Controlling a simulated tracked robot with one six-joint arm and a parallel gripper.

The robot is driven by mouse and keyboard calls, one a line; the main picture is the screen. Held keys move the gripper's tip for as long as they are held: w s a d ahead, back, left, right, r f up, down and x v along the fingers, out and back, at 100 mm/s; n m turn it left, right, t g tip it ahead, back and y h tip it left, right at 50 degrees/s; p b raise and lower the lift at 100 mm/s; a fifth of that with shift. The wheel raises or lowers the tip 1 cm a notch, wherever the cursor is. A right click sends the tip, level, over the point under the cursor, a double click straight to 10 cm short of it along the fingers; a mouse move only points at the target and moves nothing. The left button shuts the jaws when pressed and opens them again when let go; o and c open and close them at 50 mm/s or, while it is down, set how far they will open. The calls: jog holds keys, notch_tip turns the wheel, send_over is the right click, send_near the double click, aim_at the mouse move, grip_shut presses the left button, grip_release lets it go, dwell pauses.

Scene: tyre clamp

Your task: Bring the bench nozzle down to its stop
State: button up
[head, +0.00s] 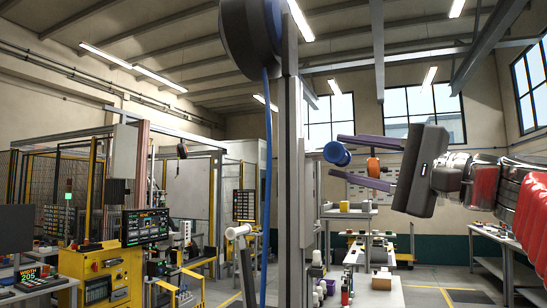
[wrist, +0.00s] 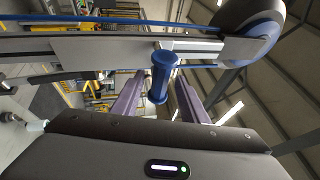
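A blue spool-shaped grip (head: 337,153) sticks out beside an upright metal column (head: 293,160), at about mid-height. I take it for the nozzle's handle; no separate nozzle tip can be made out. In the wrist view the blue grip (wrist: 161,77) points toward me from the rail (wrist: 100,50). My gripper (head: 337,157) comes in from the right with its two purple fingers apart. The fingertips in the wrist view (wrist: 158,78) lie on either side of the grip, with visible gaps. Contact cannot be seen.
A dark round reel (head: 252,35) sits atop the column, with a blue hose (head: 266,180) hanging down. A pale T-shaped bar (head: 238,232) stands left of the column. An orange round thing (head: 373,167) shows between my fingers; its depth is unclear. Benches (head: 375,255) stand behind.

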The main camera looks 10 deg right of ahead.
jog(key=shift+x, duration=1.3)
jog(key=shift+c, duration=0.2)
grip_shut()
